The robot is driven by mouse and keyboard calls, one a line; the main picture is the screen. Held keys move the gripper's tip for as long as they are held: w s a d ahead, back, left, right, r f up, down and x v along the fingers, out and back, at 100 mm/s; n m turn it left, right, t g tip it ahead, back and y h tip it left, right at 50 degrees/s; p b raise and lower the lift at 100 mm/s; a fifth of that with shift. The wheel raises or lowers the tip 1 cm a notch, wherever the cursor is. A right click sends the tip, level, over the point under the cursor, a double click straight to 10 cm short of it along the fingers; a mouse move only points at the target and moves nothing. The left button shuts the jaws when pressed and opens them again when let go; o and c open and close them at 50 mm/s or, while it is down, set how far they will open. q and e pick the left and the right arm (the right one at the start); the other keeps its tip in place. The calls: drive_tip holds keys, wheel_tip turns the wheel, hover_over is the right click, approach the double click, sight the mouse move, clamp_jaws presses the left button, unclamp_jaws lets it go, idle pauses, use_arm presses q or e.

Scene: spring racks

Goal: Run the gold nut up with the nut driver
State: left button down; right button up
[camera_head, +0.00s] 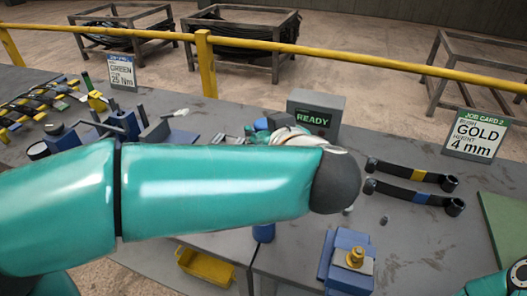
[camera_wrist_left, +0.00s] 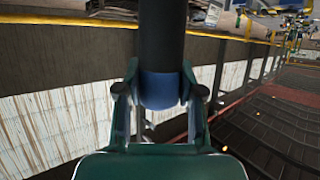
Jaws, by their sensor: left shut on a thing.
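The gold nut (camera_head: 356,256) sits on top of a blue fixture block (camera_head: 340,278) at the front of the bench, right of centre in the head view. My left arm crosses the head view and hides most of its own gripper. In the left wrist view my left gripper (camera_wrist_left: 160,98) is shut on a dark cylindrical tool with a blue band, which looks like the nut driver (camera_wrist_left: 161,40). The driver's working end is not clearly seen. In the wrist view it stands apart from the nut, which does not show there.
A grey box reading READY (camera_head: 313,117) stands behind my arm. Tools crowd the left bench. A yellow bin (camera_head: 206,267) is below.

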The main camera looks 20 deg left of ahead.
sight(265, 122)
use_arm(q)
wheel_tip(265, 122, up, 4)
drive_tip(key=shift+d+f, duration=0.1)
drive_tip(key=shift+w+d, duration=0.15)
drive_tip(key=shift+d, duration=0.15)
drive_tip(key=s+d+r+m+t+h+p, duration=0.1)
drive_tip(key=s+d+m+h+p, duration=0.1)
drive_tip(key=d, duration=0.8)
drive_tip(key=s+d+r+m+t+h+p, duration=0.1)
drive_tip(key=s+d+m+h, duration=0.3)
drive_tip(key=d, duration=0.7)
drive_tip(key=shift+s+r+t+h+p, duration=0.3)
drive_tip(key=shift+s+t+p, duration=0.1)
drive_tip(key=shift+s+p, duration=0.5)
drive_tip(key=shift+s, duration=0.1)
